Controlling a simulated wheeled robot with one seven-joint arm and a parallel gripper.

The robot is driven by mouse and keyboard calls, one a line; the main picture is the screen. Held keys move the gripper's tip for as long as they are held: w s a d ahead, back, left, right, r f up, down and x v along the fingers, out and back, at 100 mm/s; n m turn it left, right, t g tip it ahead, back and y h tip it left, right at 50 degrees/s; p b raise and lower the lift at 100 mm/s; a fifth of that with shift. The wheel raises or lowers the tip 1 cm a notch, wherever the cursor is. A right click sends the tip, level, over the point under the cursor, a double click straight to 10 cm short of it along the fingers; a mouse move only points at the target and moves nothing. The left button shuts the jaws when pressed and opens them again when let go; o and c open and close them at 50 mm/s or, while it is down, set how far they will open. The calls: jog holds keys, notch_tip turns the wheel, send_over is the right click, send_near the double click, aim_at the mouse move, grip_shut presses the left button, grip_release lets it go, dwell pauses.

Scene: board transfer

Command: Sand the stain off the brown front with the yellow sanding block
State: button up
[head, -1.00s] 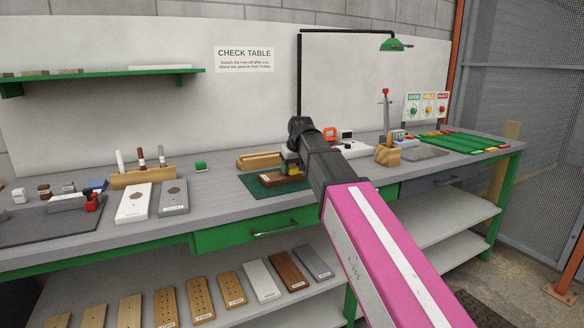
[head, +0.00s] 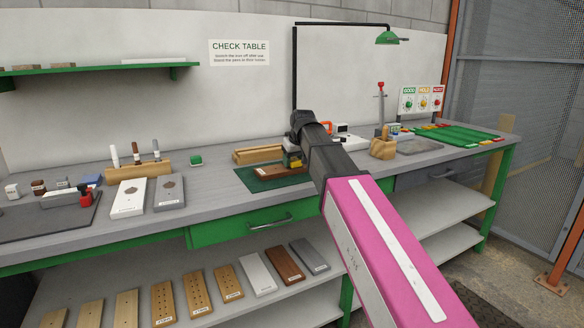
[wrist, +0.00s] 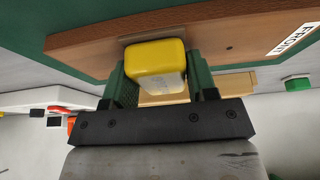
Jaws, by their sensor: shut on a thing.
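The brown front (head: 268,175) lies flat on a green mat (head: 249,184) on the bench. It fills the upper part of the wrist view (wrist: 85,42), with a white label at its right end and a small dark hole. My gripper (head: 292,157) is over the right part of the front. It is shut on the yellow sanding block (wrist: 155,57), which sits between the two green fingers (wrist: 158,86). The block's far face is against or very close to the front; I cannot tell which. A dull grey-brown strip shows beside the block, and I cannot make out the stain clearly.
A wooden rail (head: 258,155) lies behind the mat. A white panel (head: 128,197) and a grey panel (head: 170,193) lie to the left, before a pen holder (head: 138,171). A wooden block (head: 383,149) stands to the right.

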jog(key=shift+w+d+r, duration=0.1)
jog(key=shift+w+d, duration=0.2)
jog(key=shift+d, duration=0.25)
jog(key=shift+w+d, duration=0.3)
jog(key=shift+d, duration=0.2)
jog(key=shift+s+a+f, duration=0.1)
jog(key=shift+s+a, duration=0.35)
jog(key=shift+a, duration=0.3)
jog(key=shift+s+a+f, duration=0.1)
jog(key=shift+s+a, duration=0.35)
jog(key=shift+a, duration=0.3)
jog(key=shift+s+a, duration=0.4)
jog(key=shift+a, duration=0.3)
jog(key=shift+r, duration=0.1)
jog(key=shift+w+r, duration=0.1)
jog(key=shift+r, duration=3.45)
